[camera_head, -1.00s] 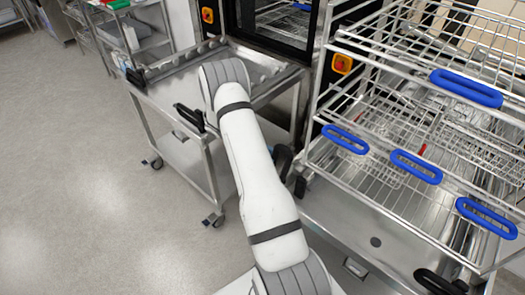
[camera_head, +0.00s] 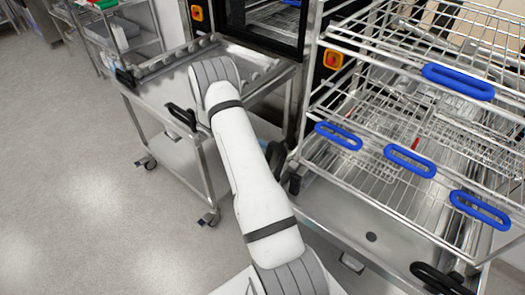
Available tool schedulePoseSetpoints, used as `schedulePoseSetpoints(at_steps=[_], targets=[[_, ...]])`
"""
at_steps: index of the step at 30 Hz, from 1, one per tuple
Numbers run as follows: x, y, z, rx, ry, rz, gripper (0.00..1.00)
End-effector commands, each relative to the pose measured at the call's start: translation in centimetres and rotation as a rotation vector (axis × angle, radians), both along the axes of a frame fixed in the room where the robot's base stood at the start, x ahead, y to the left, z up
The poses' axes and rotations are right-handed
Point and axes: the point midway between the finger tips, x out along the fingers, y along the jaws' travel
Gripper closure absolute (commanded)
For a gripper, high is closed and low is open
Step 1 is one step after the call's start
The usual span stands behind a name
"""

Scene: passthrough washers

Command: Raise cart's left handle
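A steel cart (camera_head: 160,92) on casters stands left of centre, in front of the dark machine. It has two black handles on its near side. The left one (camera_head: 125,78) is at the cart's left corner. The right one (camera_head: 181,116) is close to my arm. I cannot tell exactly how far either handle is folded up or down. My white arm reaches over the cart's right part, and its grey joint covers some of the cart top. My gripper is hidden behind the arm, so its fingers and any contact do not show.
A second steel cart (camera_head: 365,237) at right carries wire racks with blue handles (camera_head: 408,160) and has a black handle (camera_head: 440,279) at its near edge. A shelf trolley (camera_head: 125,42) stands at the upper left. The grey floor (camera_head: 70,190) at left is clear.

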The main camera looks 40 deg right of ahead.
Motion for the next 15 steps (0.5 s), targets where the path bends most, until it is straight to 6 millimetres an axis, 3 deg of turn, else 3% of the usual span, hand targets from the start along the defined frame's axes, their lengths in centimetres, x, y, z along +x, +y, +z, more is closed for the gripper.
schedulePoseSetpoints(at_steps=[15], targets=[[6.5,3.1,0.9,0.001,-0.002,0.002,0.58]])
